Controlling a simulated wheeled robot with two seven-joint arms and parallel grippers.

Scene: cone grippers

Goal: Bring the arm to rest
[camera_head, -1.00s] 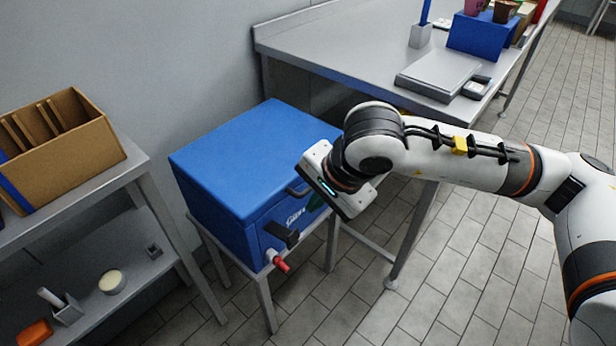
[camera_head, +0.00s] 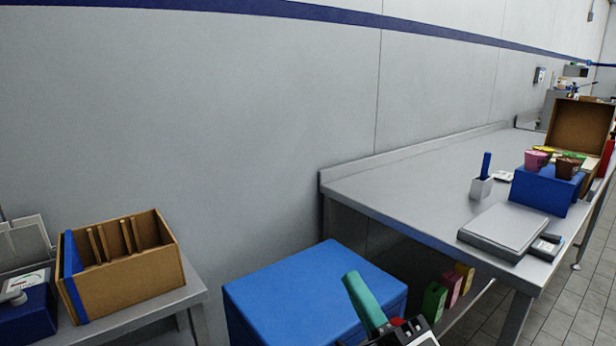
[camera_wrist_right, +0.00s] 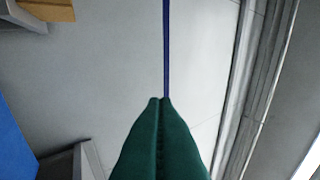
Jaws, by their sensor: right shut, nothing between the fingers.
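My right gripper (camera_head: 352,278) shows at the bottom of the head view, its green fingers pointing up in front of the blue box (camera_head: 310,290). In the right wrist view, the two green fingers (camera_wrist_right: 160,100) meet at their tips, shut and empty. The rest of my right arm is below the head picture's edge. My left gripper is in neither view.
A steel table (camera_head: 420,188) stands on the right with a flat scale (camera_head: 503,228), a blue block (camera_head: 546,190) holding cups, and an open brown box (camera_head: 580,125). A cardboard divider box (camera_head: 125,275) sits on the left table.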

